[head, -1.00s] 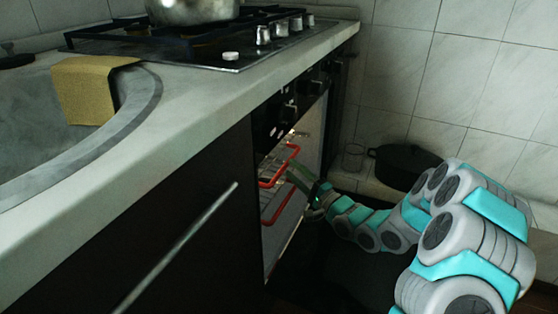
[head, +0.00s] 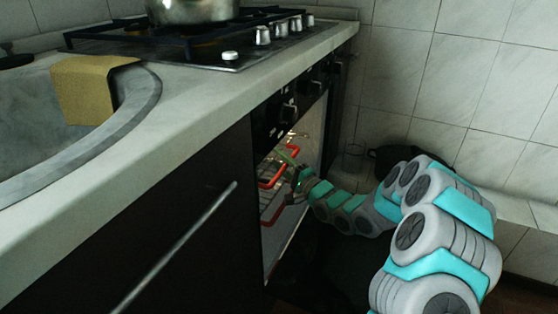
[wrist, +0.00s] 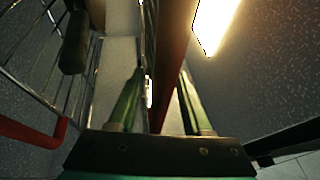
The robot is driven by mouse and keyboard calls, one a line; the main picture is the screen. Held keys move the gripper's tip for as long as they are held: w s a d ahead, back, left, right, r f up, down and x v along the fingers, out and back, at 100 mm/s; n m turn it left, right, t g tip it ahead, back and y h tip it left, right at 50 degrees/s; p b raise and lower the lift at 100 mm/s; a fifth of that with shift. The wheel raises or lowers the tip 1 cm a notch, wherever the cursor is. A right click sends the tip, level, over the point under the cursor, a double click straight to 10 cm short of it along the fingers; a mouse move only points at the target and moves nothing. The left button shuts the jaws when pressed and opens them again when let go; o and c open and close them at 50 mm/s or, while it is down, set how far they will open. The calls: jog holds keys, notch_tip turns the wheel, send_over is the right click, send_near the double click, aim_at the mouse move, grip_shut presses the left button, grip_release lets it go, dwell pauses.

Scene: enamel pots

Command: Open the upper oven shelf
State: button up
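The oven (head: 318,125) stands open under the counter, and its inside is lit. The upper oven shelf (head: 271,184) is a wire rack with a red front edge, inside the oven. My gripper (head: 287,158) is at the oven opening, close to that red edge. In the wrist view, my gripper's two green fingers (wrist: 160,95) are apart. A dark red bar (wrist: 174,60) runs between them, nearer the right finger; contact cannot be told. Part of the upper shelf's edge is hidden behind my gripper in the head view.
A lower red-edged shelf (head: 268,221) sits below. The counter (head: 190,105) with stove knobs (head: 262,35) overhangs the oven. A dark pot (head: 385,155) and a glass (head: 352,160) stand behind my arm. A tiled wall (head: 440,80) closes the far side.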

jog(key=c, duration=0.7)
grip_shut()
jog(key=shift+r, duration=0.2)
dwell(0.4)
